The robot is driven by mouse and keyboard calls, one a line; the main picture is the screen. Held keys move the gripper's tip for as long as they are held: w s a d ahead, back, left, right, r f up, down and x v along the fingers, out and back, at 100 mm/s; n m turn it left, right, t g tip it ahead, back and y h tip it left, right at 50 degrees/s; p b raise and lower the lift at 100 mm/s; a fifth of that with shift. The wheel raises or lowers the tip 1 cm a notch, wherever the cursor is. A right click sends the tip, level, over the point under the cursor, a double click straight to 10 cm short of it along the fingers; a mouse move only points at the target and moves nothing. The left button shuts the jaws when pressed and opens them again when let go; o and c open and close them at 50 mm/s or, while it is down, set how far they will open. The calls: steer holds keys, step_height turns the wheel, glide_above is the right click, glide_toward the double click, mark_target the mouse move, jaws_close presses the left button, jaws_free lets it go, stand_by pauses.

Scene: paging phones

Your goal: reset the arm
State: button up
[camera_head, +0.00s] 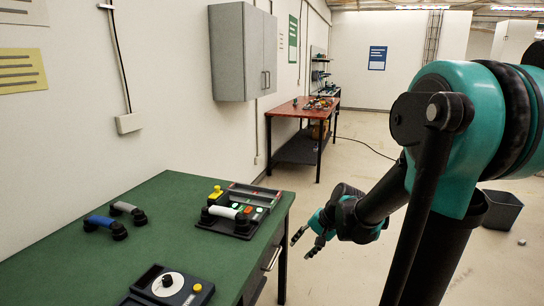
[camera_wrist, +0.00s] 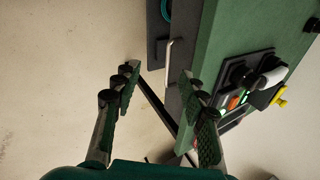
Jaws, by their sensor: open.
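My gripper (camera_head: 305,243) is at the end of my arm, to the right of the green table (camera_head: 153,200) in the head view. It hangs over the floor beside the table's edge, empty and apart from everything. In the wrist view my gripper (camera_wrist: 160,85) has its two fingers spread, with floor and the table's side behind them. A paging phone base (camera_head: 238,209) with a white handset lies near the table's right end. It also shows at the right of the wrist view (camera_wrist: 262,80).
A blue handset (camera_head: 101,223) and a grey handset (camera_head: 128,211) lie at the table's left. A dial unit (camera_head: 167,284) is at the front. A grey cabinet (camera_head: 240,52) hangs on the wall. A red table (camera_head: 300,108) and a dark bin (camera_head: 502,209) stand farther off.

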steer(key=s+d+f+n+h, duration=0.2)
steer(key=s+d+n, duration=0.1)
steer(key=s, duration=0.3)
steer(key=s+d+f+n+t+h, duration=0.1)
steer(key=s+d+f+n+h, duration=0.1)
steer(key=s+d, duration=0.4)
steer(key=shift+s+f+n+h, duration=0.3)
steer(key=shift+s+n+h, duration=0.15)
steer(key=shift+n, duration=0.25)
steer(key=shift+w+a, duration=0.1)
stand_by(0.7)
